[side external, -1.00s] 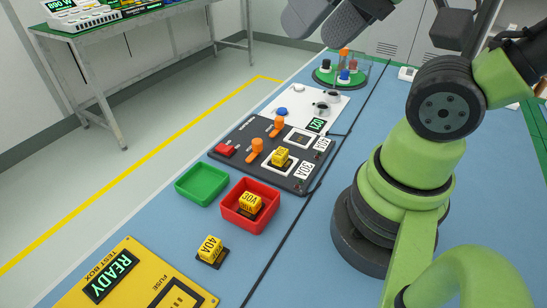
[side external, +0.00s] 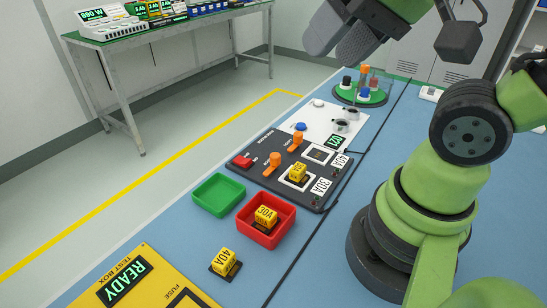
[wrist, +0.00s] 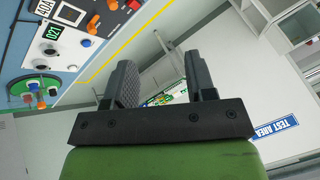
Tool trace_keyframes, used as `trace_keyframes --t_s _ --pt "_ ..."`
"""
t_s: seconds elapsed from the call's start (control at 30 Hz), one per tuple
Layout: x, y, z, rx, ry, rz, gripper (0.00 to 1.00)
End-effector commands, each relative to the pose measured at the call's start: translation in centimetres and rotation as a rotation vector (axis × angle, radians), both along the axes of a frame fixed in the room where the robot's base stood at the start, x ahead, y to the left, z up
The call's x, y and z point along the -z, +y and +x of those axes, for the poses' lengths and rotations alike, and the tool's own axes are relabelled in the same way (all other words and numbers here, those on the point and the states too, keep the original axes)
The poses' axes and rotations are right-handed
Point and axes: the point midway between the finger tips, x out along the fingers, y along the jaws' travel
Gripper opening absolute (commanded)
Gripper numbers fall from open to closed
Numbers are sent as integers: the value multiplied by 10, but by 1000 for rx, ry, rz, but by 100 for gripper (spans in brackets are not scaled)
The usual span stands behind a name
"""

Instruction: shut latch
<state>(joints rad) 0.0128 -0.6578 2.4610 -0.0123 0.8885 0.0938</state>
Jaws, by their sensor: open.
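A black panel (side external: 322,192) lies on the blue bench and carries two upright orange levers, a nearer one (side external: 275,160) and a farther one (side external: 297,140). I cannot tell which part is the latch. A yellow fuse (side external: 298,172) stands in the nearer framed socket, by the 30A label; the farther socket by the 40A label looks empty. My gripper (side external: 342,36) is open and empty, high above the far end of the bench. In the wrist view, my gripper (wrist: 160,75) points away from the panel, which shows at the top.
A white panel (side external: 322,113) with knobs and a blue button adjoins the black one. A green turntable (side external: 360,98) stands beyond. A green tray (side external: 218,194), a red tray (side external: 266,220) holding a fuse, a loose 40A fuse (side external: 225,261) and the yellow test box (side external: 150,265) are nearer.

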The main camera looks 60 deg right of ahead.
Motion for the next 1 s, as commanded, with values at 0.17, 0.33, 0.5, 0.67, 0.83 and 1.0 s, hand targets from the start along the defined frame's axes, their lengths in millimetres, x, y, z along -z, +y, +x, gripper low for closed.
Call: trace_keyframes --t_s 0.17,0.33,0.5,0.67,0.83,1.0 --pt "17 -15 42 259 174 86 51" --pt "50 -35 84 558 335 159 51" --pt "100 -56 117 860 474 207 51" --pt "145 -71 132 1086 561 228 51" --pt "171 -79 137 1212 601 235 51" --pt "187 -80 137 1236 610 236 51"
